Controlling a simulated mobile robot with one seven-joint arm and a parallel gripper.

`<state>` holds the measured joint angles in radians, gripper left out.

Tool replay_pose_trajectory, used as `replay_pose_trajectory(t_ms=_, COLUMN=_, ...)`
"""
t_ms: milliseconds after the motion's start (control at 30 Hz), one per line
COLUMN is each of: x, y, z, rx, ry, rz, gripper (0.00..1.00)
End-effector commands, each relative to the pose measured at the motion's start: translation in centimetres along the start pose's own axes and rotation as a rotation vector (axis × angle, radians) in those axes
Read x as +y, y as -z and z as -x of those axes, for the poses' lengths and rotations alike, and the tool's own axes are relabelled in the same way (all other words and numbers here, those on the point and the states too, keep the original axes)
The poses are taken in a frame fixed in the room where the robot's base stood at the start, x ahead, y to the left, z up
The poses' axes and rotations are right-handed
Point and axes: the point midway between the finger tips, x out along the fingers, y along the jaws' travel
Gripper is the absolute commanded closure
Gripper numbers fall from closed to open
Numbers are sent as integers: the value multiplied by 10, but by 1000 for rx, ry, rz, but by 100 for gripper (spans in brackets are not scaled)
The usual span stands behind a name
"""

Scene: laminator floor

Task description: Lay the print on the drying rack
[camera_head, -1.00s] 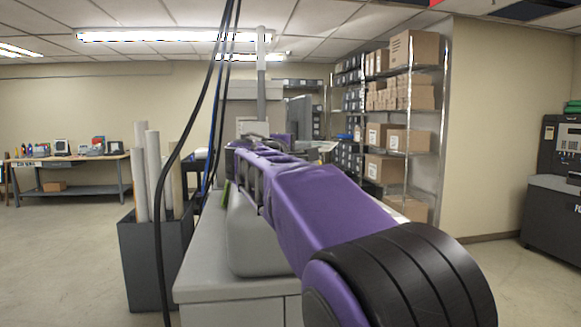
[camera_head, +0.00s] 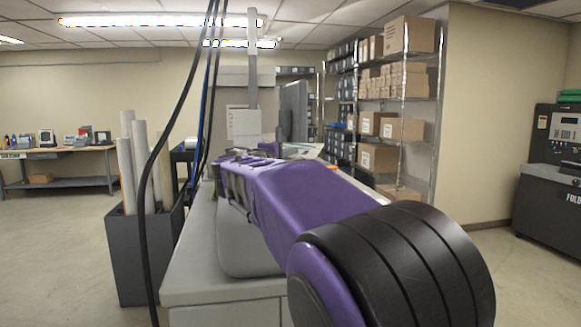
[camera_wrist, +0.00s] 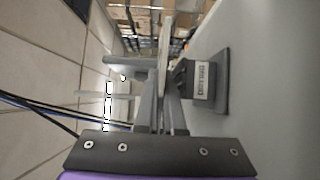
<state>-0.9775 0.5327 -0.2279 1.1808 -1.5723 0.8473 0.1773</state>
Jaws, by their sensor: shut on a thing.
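My gripper (camera_wrist: 163,98) shows in the wrist view, its fingers closed together on a thin, pale sheet seen almost edge-on, which I take to be the print (camera_wrist: 165,48). The sheet reaches away from the fingertips. Right beside the fingers is a dark grey stand (camera_wrist: 222,82) with a small white label, on a pale grey surface; I cannot read the label. In the head view my purple arm hides the gripper. I cannot make out the drying rack for certain in either view.
A grey cabinet (camera_head: 215,290) stands under my arm. Black cables hang at its left, in front of a dark bin (camera_head: 140,250) of paper rolls. Shelving with cartons (camera_head: 378,158) stands behind right. A workbench (camera_head: 70,152) is far left. Floor at right is open.

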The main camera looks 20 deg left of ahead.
Motion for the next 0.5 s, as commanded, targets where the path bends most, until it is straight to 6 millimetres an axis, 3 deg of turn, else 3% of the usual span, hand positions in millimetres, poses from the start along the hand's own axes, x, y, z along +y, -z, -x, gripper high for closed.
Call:
replay_pose_trajectory(t_ms=200, x=-27, y=0, z=0, rx=-1, ry=1, rz=3, gripper=100)
replay_pose_trajectory(t_ms=500, x=-29, y=0, z=0, rx=-1, ry=0, rz=1, gripper=100)
